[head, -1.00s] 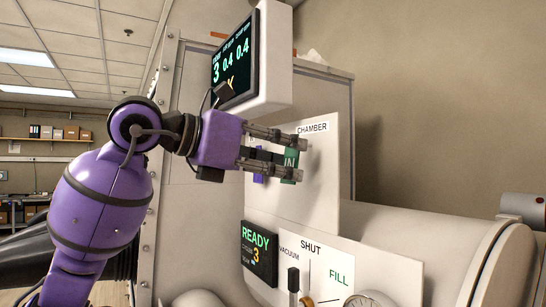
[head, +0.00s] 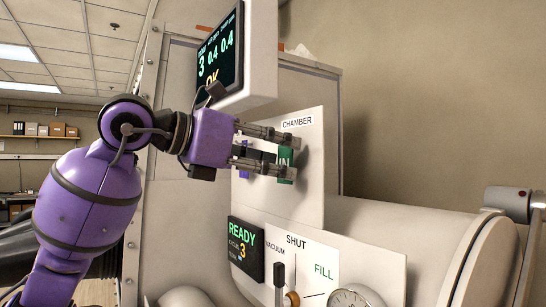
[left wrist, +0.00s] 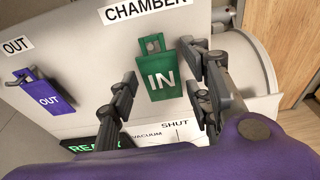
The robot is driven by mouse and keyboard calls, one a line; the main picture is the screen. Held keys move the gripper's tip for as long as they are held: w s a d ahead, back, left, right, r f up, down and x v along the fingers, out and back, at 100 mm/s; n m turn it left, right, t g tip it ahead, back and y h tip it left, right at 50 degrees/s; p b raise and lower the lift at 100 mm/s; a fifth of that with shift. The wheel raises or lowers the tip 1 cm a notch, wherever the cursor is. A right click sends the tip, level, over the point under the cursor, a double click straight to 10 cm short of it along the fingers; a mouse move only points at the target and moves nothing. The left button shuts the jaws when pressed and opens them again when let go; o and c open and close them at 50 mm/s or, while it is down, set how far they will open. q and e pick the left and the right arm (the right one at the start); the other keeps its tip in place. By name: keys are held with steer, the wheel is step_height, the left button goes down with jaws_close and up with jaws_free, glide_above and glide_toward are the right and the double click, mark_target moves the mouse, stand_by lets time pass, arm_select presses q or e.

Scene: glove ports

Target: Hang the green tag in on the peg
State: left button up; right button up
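The green tag (left wrist: 160,80), marked IN, is upright against the white board below the CHAMBER label in the left wrist view. A small peg (left wrist: 152,44) shows at the loop on its top. The tag also shows in the head view (head: 285,160), partly hidden by my fingers. My left gripper (head: 290,152) is open, with one finger on each side of the tag. In the left wrist view a gap shows between each finger (left wrist: 157,64) and the tag, so it does not look gripped. My right gripper is not in view.
A purple OUT tag (left wrist: 46,95) hangs on the board's left side. A display (head: 220,55) stands above the board, and a READY screen (head: 246,248), lever (head: 279,275) and gauge (head: 350,298) sit below. A large white cylinder (head: 400,225) lies to the right.

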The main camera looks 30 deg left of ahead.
arm_select(q)
steer(key=shift+o, duration=0.4)
steer(key=v, duration=1.2)
